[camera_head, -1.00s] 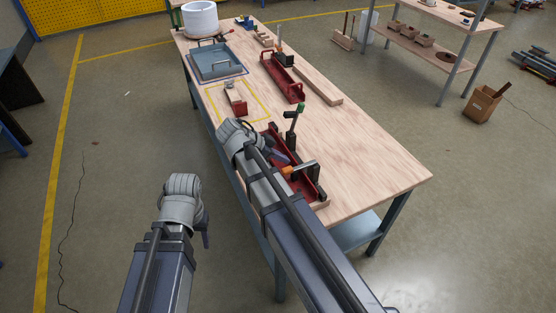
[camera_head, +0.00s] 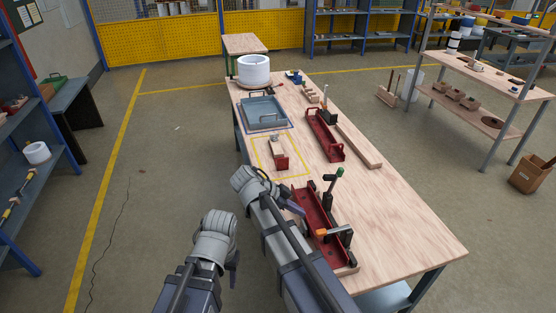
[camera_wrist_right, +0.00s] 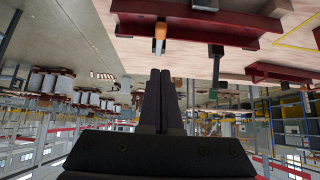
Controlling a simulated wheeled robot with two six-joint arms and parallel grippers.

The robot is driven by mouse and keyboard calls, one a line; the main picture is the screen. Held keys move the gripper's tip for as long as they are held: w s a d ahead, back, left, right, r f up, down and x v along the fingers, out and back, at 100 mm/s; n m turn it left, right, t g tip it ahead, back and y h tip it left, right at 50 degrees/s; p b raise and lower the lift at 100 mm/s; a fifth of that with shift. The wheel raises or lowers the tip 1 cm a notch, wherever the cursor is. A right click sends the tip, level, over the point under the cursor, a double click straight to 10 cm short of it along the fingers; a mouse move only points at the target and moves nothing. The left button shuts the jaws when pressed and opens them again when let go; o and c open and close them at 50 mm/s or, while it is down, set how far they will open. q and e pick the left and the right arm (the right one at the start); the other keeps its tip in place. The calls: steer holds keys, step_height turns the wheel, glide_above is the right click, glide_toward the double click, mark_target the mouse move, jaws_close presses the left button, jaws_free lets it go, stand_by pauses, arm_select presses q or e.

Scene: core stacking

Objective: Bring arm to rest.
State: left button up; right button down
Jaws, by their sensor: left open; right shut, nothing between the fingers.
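My left gripper (camera_head: 234,262) hangs at the end of my left arm, beside the table's left side and apart from it. Only a small dark part shows past the wrist; it is open. My right gripper (camera_head: 291,206) is at the table's left edge, next to a red clamp fixture (camera_head: 312,211) with a green-knobbed lever. It partly overlaps the fixture in this view; I cannot tell whether they touch. In the right wrist view, its two dark fingers (camera_wrist_right: 160,76) are together with nothing between them.
Floor left of the table is clear.

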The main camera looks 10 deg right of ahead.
steer(key=s+f+n+y, duration=0.6)
steer(key=s+n+y, duration=0.35)
steer(key=n, duration=0.75)
steer(key=s+a+n+g+h, duration=0.1)
steer(key=s+a, duration=0.5)
steer(key=a, duration=0.6)
steer(key=n+h, duration=0.1)
steer(key=n, duration=0.1)
steer(key=shift+r+n, duration=0.15)
steer(key=shift+n, duration=0.25)
